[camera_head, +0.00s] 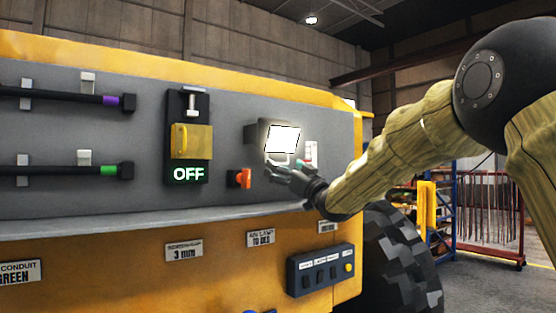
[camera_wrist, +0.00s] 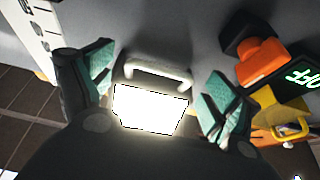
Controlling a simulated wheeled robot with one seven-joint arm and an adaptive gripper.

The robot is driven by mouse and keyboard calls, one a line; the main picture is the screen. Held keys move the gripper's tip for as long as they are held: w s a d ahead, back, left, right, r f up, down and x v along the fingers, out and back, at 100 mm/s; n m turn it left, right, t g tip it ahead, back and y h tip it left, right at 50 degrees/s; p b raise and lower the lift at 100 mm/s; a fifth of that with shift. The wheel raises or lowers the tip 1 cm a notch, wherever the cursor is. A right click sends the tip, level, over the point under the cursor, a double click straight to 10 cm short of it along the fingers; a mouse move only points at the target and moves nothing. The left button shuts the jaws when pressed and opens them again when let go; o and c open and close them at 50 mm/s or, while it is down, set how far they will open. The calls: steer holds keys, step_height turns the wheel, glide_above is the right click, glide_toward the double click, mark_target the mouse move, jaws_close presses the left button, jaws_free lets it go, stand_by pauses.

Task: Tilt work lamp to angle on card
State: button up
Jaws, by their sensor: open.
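The work lamp (camera_head: 283,138) is on the grey panel, its square face lit bright white. In the wrist view the lit lamp face (camera_wrist: 150,107) and a pale bar-shaped handle (camera_wrist: 160,72) lie between my fingers. My gripper (camera_head: 287,172) is at the lamp's lower edge; in the wrist view its green-padded fingers (camera_wrist: 155,82) are spread either side of the handle, with gaps visible. A white marked scale plate (camera_head: 311,152) is right of the lamp, and it also shows in the wrist view (camera_wrist: 42,32). The lamp card (camera_head: 260,238) is below; its number is unreadable.
An orange knob (camera_head: 240,179) sits close left of the lamp. Further left is a yellow-covered switch (camera_head: 192,141) above a green OFF sign. A dark button box (camera_head: 320,270) juts out below. A large tyre (camera_head: 398,255) stands at lower right.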

steer(key=shift+p+x, duration=0.55)
steer(key=shift+x, duration=1.15)
steer(key=shift+a, duration=0.1)
steer(key=c, duration=1.1)
steer(key=shift+c, duration=0.2)
